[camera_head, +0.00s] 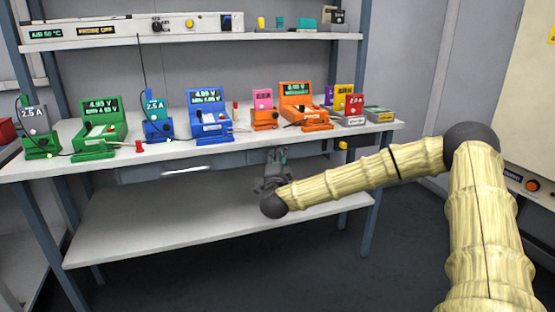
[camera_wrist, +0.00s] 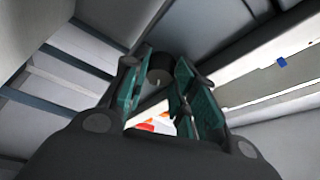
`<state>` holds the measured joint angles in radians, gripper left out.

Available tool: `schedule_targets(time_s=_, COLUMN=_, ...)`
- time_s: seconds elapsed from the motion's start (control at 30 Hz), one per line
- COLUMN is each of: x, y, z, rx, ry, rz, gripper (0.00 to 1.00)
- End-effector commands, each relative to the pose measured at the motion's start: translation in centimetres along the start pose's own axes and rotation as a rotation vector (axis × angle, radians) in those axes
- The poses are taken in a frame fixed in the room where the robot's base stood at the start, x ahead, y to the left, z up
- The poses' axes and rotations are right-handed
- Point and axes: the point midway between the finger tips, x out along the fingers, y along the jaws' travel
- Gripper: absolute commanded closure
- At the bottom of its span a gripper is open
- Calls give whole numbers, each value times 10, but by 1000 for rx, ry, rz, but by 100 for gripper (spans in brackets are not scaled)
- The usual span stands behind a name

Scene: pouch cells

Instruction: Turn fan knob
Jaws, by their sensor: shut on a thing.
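My gripper (camera_head: 277,156) is in front of the workbench's front edge, near the drawer, with its fingers pointing up. The wrist view shows its teal-padded fingers (camera_wrist: 158,82) shut on a dark, round, knob-like thing (camera_wrist: 160,68) with a small light mark. What this thing is mounted on is hidden. In the head view the fingers are too small to show it, and I cannot tell whether it is the fan knob. A panel on the upper shelf carries a black knob (camera_head: 157,26) and a yellow knob (camera_head: 189,23), apart from my gripper. I read no fan label.
The workbench (camera_head: 172,153) holds a row of green, blue and orange instruments with displays. A drawer handle (camera_head: 183,170) is left of my gripper. The lower shelf (camera_head: 160,225) is bare.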

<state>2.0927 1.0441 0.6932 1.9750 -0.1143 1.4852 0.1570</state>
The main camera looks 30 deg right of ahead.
Motion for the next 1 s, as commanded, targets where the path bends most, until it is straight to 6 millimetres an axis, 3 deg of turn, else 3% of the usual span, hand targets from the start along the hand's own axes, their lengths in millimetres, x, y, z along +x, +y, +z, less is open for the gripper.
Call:
schedule_targets(time_s=0.2, x=0, y=2, z=-1, rx=-2, ry=3, rz=3, gripper=96)
schedule_targets(time_s=0.23, x=0, y=2, z=-1, rx=-2, ry=3, rz=3, gripper=67)
schedule_targets(time_s=0.33, x=0, y=2, z=-1, rx=-2, ry=2, rz=2, gripper=50)
schedule_targets(time_s=1.0, x=0, y=2, z=0, rx=-36, ry=0, rz=-15, gripper=50)
